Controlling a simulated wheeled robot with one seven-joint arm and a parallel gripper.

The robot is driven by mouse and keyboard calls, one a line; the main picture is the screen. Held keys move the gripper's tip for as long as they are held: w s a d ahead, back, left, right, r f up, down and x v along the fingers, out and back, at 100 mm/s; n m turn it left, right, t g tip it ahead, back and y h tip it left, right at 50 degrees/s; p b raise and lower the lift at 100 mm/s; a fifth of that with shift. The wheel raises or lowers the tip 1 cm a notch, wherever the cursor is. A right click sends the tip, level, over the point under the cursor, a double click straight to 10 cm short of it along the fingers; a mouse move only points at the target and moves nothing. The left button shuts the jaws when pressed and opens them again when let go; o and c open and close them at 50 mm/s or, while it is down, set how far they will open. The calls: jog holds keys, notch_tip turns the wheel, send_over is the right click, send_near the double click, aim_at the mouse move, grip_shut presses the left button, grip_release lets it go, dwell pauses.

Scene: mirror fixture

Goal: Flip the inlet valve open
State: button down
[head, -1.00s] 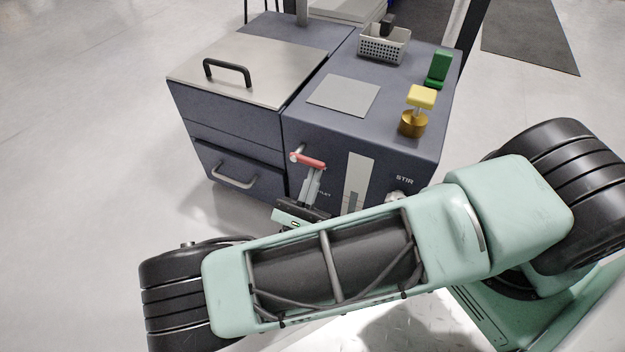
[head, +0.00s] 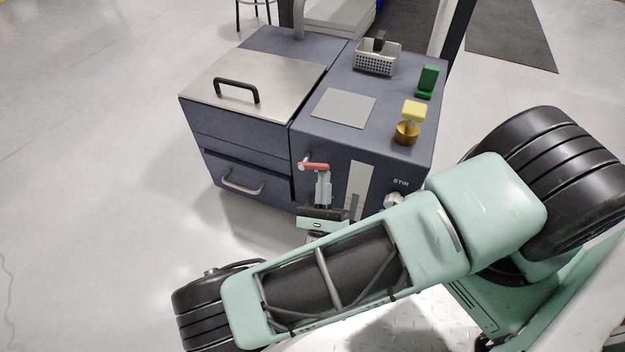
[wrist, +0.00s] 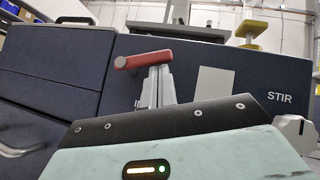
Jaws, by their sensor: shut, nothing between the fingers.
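The inlet valve's red lever (head: 314,166) is on the front of the dark blue cabinet (head: 400,165), near its left edge, and lies roughly level. In the wrist view the red lever (wrist: 143,60) runs across just beyond my fingertips, its rounded left end toward me. My gripper (head: 323,176) is shut and empty, its fingers pointing up at the lever from below. It also shows in the wrist view (wrist: 158,75), with the fingertips at or just under the lever; I cannot tell whether they touch.
Right of the lever are a pale vertical strip (head: 358,185) and the STIR knob (head: 393,201). A lidded unit (head: 255,85) with a drawer handle (head: 242,186) stands at left.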

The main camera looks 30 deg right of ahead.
aim_at(321, 167)
notch_tip(321, 167, up, 6)
jog(key=n+y+p, duration=0.5)
jog(key=n+p, duration=0.1)
jog(key=n+g+y+p, duration=0.1)
jog(key=n+y+p, duration=0.4)
jog(key=n+p, duration=0.1)
jog(key=shift+w+a+f+n+y+p, duration=0.15)
jog(key=shift+n+y+p, duration=0.2)
jog(key=shift+n, duration=0.35)
jog(key=shift+w+a+r+n+g+y+p, duration=0.1)
jog(key=shift+w+r+n+g+y+p, duration=0.15)
jog(key=shift+n+g+p, duration=0.75)
jog(key=shift+f+t, duration=0.4)
jog(key=shift+s, duration=0.1)
